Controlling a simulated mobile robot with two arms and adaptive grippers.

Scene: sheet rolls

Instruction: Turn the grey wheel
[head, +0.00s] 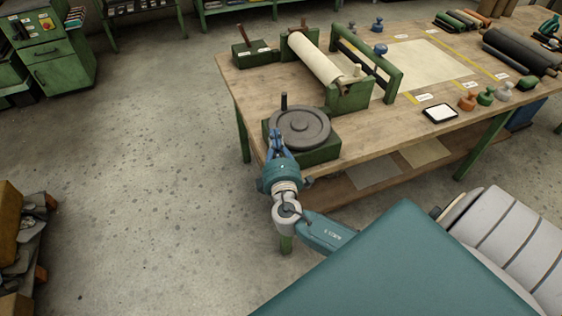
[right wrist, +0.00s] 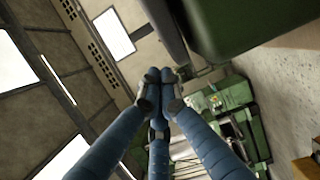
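The grey wheel (head: 302,124) lies flat on a green base (head: 322,154) at the near left corner of the wooden workbench. A dark upright handle (head: 284,101) stands at its far left rim. My right gripper (head: 276,133) is at the wheel's near left edge, overlapping it in the head view; I cannot tell whether they touch. Its blue fingers are brought together, with nothing seen between the tips (right wrist: 158,77) in the right wrist view. The handle is apart from the fingertips. My left gripper is not in view.
Behind the wheel, a cream roll (head: 315,59) sits in a green frame on the workbench (head: 395,136). A small green block with tools (head: 255,51) stands at the far left corner. Several knobbed stamps and a white tablet (head: 440,113) are to the right. Floor left of the bench is clear.

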